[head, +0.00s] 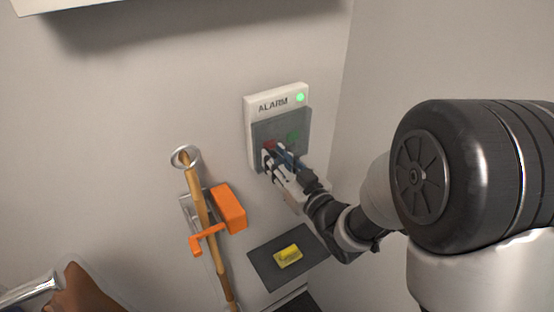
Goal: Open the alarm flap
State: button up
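The alarm box (252,105) is a white panel on the wall, marked ALARM, with a green light at its top right. Its grey see-through flap (294,125) covers the lower part of the box and looks closed. A green mark shows through the flap, and something red shows near its lower left. My gripper (270,155) is at the flap's lower left, in front of it or touching it; I cannot tell which. The gripper's fingers hide part of the flap's lower edge, and their opening is too small to make out.
Left of the box, a wooden pole (216,250) with a metal ring hangs in a wall holder with an orange block (229,208). Below the box is a dark shelf or mat (262,262) with a yellow item (288,257). A wall corner stands close on the right.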

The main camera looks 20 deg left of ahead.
grip_shut()
dwell(0.5)
